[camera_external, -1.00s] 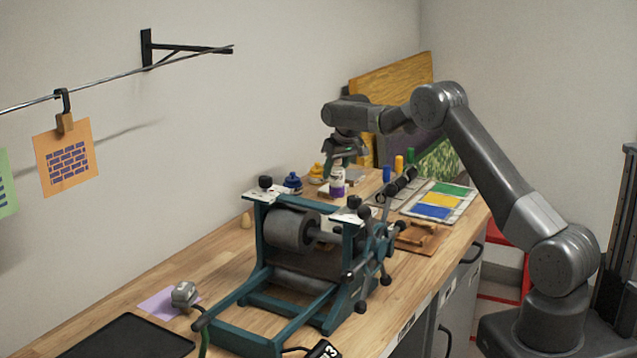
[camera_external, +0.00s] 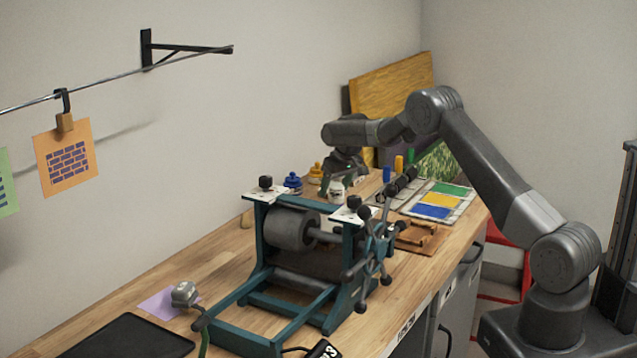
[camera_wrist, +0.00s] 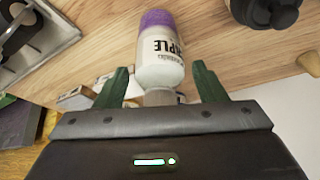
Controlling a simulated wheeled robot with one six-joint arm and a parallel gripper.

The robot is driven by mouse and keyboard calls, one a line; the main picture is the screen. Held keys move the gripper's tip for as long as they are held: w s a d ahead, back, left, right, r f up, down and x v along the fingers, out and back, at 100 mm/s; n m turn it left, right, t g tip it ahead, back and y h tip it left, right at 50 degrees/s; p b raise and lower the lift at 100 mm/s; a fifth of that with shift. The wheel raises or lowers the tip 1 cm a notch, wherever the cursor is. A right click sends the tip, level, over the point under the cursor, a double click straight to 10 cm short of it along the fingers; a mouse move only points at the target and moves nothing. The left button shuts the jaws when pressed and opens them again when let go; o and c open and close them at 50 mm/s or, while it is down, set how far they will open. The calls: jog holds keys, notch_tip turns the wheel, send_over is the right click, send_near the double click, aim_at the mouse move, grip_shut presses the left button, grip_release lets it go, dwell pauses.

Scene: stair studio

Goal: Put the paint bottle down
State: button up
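The paint bottle (camera_external: 336,190) is white with a purple lower end and stands behind the press, which hides its lower part in the external view. In the wrist view the bottle (camera_wrist: 162,60) has its purple end away from me, at the wooden top, and its cap end between my fingers. My gripper (camera_wrist: 160,88) points down over the bottle, with a green finger on each side. A gap shows between each finger and the bottle, so the gripper looks open around it. In the external view my gripper (camera_external: 342,180) is low at the bottle's top.
The teal press (camera_external: 290,230) with roller and spoked handle stands in front. A blue bottle (camera_external: 292,182) and a yellow bottle (camera_external: 316,172) stand to the left. Colour sheets (camera_external: 438,200) and a wooden rack (camera_external: 420,238) lie to the right.

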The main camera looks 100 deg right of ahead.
jog(key=shift+r, duration=0.1)
jog(key=shift+r, duration=0.2)
jog(key=b+v, duration=0.2)
jog(key=v, duration=0.9)
jog(key=shift+a+r, duration=0.2)
jog(key=shift+r, duration=0.15)
jog(key=p+x, duration=0.2)
jog(key=x, duration=1)
jog(key=shift+s+f, duration=0.1)
jog(key=shift+f, duration=0.15)
jog(key=shift+d+r, duration=0.1)
jog(key=shift+r, duration=1.25)
